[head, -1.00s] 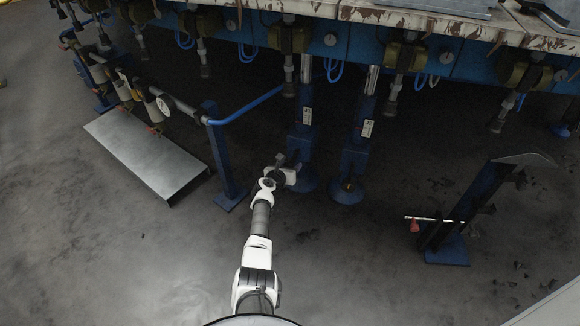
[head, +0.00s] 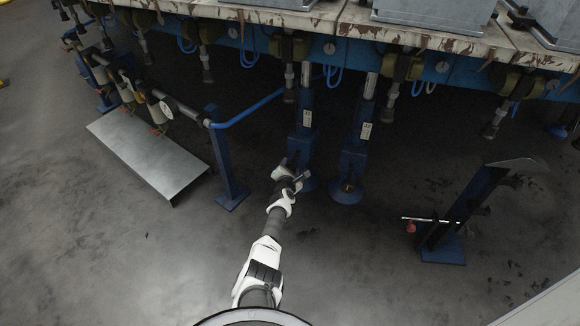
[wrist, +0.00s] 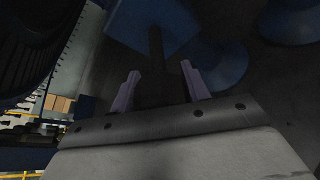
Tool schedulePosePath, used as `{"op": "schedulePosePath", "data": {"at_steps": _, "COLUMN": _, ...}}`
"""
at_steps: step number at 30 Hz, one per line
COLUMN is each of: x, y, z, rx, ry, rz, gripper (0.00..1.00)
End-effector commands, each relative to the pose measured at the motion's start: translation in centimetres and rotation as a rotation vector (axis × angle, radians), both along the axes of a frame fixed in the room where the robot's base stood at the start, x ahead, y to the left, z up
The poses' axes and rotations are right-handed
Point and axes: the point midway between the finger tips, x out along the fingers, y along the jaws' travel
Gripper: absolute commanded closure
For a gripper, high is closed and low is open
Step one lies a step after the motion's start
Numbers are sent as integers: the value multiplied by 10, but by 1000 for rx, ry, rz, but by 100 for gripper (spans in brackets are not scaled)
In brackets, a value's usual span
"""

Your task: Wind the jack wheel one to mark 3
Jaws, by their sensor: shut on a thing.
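Two blue jacks stand side by side under the table edge: the left jack (head: 301,141) and the right jack (head: 354,163), each with a small pale label too small to read. My gripper (head: 291,176) is low in front of the left jack and covers its lower front. In the wrist view, a dark bar (wrist: 156,50) runs between my two pale fingers (wrist: 160,87), below a blue body (wrist: 150,18). My gripper is shut on this bar, which seems to be the left jack's wheel or handle. The wheel's full shape and its marks cannot be made out.
The worn table edge (head: 350,22) with several hanging clamps overhangs the jacks. At left are a blue post (head: 227,170) with a rail and a low metal plate (head: 150,153). At right stands a blue stand (head: 443,248) with a red-ended bar. Front floor is clear.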

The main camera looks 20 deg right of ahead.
Motion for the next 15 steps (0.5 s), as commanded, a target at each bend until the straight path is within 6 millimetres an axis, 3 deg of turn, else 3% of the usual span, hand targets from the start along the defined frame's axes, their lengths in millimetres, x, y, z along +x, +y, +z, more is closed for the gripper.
{"op": "schedulePosePath", "data": {"at_steps": 15, "x": 1, "y": -1, "z": 1, "rx": 376, "ry": -324, "rz": -1, "gripper": 77}}
